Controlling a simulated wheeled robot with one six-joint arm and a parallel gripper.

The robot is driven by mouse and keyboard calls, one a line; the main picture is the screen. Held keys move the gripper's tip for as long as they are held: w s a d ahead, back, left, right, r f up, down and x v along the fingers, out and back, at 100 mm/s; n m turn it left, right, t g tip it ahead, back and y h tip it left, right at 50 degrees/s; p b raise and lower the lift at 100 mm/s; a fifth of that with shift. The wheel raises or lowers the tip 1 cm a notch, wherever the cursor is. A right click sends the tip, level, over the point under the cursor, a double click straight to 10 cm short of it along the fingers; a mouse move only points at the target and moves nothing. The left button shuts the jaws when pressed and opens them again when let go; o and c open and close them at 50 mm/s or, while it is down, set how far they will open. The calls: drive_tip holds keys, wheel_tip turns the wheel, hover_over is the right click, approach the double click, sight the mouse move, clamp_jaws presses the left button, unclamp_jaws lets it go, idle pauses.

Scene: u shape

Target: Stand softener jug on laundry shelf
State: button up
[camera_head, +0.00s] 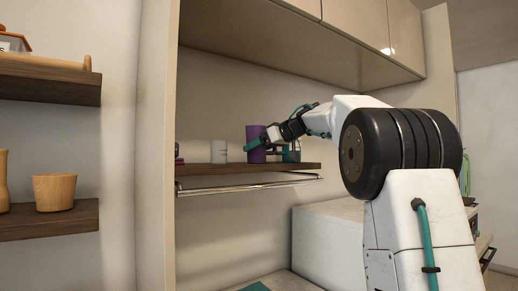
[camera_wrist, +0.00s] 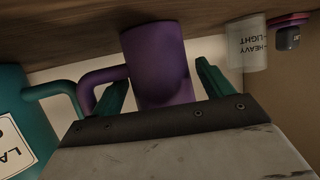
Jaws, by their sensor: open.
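A purple jug (camera_head: 256,143) with a side handle stands upright on the dark wooden laundry shelf (camera_head: 230,169). No label shows on it, so I cannot read whether it is the softener. In the wrist view, which is upside down, the purple jug (camera_wrist: 160,62) stands between the two teal fingers of my gripper (camera_wrist: 162,85). My gripper (camera_head: 262,143) is open, with a finger on each side of the jug; the left finger is by its handle. I cannot tell whether either finger touches it.
A teal jug (camera_wrist: 18,118) with a partly cut-off label stands close beside the purple one. On its other side are a white canister (camera_head: 219,153) and a small dark and pink item (camera_wrist: 288,36). Cabinets (camera_head: 300,40) hang above the shelf; a metal rail (camera_head: 245,187) runs below.

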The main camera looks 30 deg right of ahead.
drive_tip(key=v, duration=1.2)
drive_tip(key=shift+r, duration=0.15)
drive_tip(key=w+a+r+m+t+h, duration=0.2)
drive_tip(key=a+r+t+h, duration=0.2)
drive_tip(key=a+r+t, duration=0.3)
drive_tip(key=s+a+f+m+g+h, duration=0.25)
drive_tip(key=s+f, duration=0.25)
drive_tip(key=f, duration=0.4)
drive_tip(key=s+a+f+m+g+h, duration=0.1)
drive_tip(key=s+f+m+g+h, duration=0.2)
drive_tip(key=s+f, duration=0.35)
drive_tip(key=s+a+f+m+g+h, duration=0.2)
drive_tip(key=s+f+g, duration=0.15)
drive_tip(key=f, duration=0.75)
drive_tip(key=s+a+f+n+g+y, duration=0.2)
drive_tip(key=s+a+f+g+y, duration=0.1)
drive_tip(key=s+a+f, duration=0.4)
drive_tip(key=s+a+f+n+g+y, duration=0.2)
drive_tip(key=s+a+f+g, duration=0.4)
drive_tip(key=s+f, duration=0.8)
drive_tip(key=shift+s+a+y, duration=0.45)
drive_tip(key=shift+s+a, duration=0.2)
drive_tip(key=shift+a, duration=0.05)
